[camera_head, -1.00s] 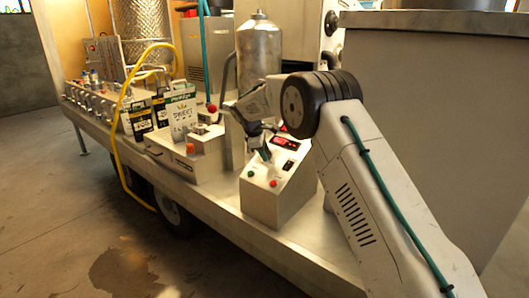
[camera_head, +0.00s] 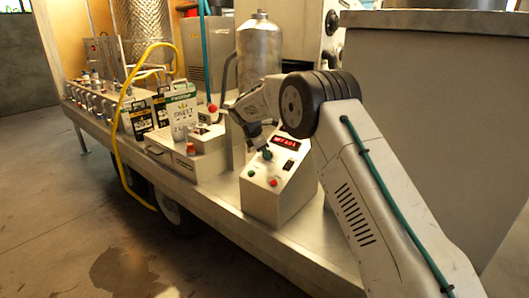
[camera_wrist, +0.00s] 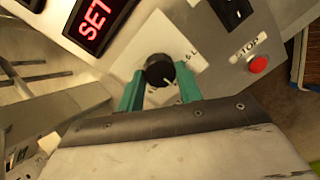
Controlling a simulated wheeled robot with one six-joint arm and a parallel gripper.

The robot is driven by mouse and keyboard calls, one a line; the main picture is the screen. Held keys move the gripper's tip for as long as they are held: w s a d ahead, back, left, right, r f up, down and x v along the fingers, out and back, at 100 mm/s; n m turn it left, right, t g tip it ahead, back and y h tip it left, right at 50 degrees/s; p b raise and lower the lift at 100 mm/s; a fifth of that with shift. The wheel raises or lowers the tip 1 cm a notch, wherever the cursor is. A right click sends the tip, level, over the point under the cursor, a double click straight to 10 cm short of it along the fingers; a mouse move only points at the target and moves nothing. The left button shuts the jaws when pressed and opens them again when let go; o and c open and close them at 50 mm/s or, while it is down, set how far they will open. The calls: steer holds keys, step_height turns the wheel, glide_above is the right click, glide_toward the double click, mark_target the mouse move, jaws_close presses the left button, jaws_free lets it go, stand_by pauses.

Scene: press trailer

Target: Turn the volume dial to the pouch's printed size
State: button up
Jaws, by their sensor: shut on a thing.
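The volume dial (camera_wrist: 160,70) is a black round knob with a white pointer line on a pale plate of the control box. In the wrist view the line points to the lower right, and a printed mark ending in "L" shows right of the knob; other marks are hidden or too small. My gripper (camera_wrist: 160,88) has its teal fingers on either side of the dial, shut on it. In the head view my gripper (camera_head: 266,152) is at the box's sloped top. A white pouch (camera_head: 183,118) stands upright to the left; its size is unreadable.
The control box (camera_head: 262,205) has a red display (camera_head: 287,141), a green button (camera_head: 251,173) and a red stop button (camera_wrist: 259,65). Dark-labelled pouches (camera_head: 140,122), a yellow hose (camera_head: 117,140) and a metal cylinder (camera_head: 258,50) stand nearby on the trailer.

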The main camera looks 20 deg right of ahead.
steer(key=shift+a, duration=0.1)
steer(key=o, duration=1)
steer(key=shift+s, duration=0.1)
steer(key=v, duration=0.7)
steer(key=shift+r, duration=0.35)
steer(key=shift+a, duration=0.1)
